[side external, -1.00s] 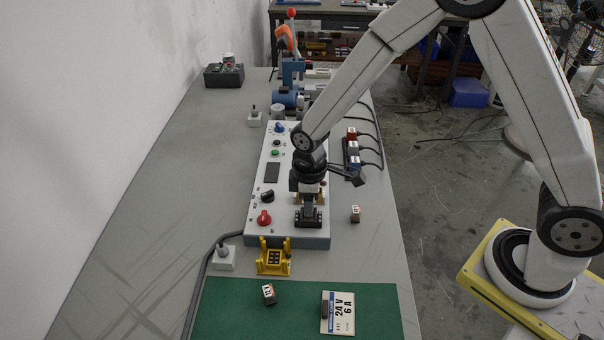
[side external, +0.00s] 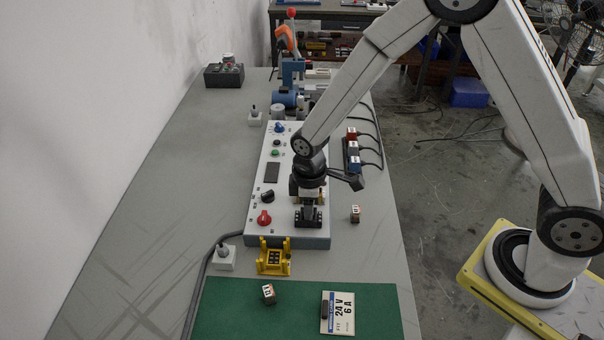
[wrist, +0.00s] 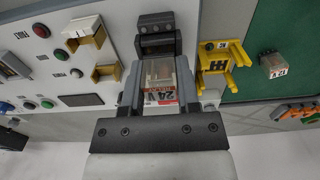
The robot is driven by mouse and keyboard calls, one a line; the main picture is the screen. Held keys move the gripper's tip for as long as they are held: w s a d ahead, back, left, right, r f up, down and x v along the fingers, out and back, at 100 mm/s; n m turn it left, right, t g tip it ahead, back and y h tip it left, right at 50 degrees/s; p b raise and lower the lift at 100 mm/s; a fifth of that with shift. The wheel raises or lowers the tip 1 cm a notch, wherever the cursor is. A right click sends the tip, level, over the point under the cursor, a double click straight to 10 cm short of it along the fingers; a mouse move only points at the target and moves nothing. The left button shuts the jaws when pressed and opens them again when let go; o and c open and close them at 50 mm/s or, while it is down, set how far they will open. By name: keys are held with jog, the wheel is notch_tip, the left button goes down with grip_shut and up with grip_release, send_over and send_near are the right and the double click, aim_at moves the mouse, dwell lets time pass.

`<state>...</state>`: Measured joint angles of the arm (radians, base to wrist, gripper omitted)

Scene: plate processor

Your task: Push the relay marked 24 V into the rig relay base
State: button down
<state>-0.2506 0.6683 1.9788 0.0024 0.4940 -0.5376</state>
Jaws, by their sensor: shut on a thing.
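My gripper (side external: 309,204) is over the near end of the white rig panel, pointing down. In the wrist view my gripper (wrist: 158,84) is shut on a clear relay (wrist: 160,72) with a white and red label reading 24 V RELAY. A black base (wrist: 157,40) stands on the panel just beyond the relay. It also shows in the side external view (side external: 308,218), right at the fingers. The relay's lower end and pins are hidden, so I cannot tell whether they touch the base or sit in it.
A yellow base (side external: 273,260) stands in front of the panel. A relay marked 12 V (side external: 268,293) and a 24 V 6 A card (side external: 338,313) lie on the green mat (side external: 230,310). Another small block (side external: 355,214) stands right of the panel (side external: 256,215).

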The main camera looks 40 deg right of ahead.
jog(key=shift+f, duration=0.35)
dwell(0.3)
jog(key=shift+c, duration=1.5)
grip_release()
jog(key=shift+o, duration=0.2)
jog(key=shift+w+d+r, duration=0.1)
jog(key=shift+a+r, duration=0.2)
jog(key=shift+r, duration=3.65)
jog(key=shift+s, duration=0.2)
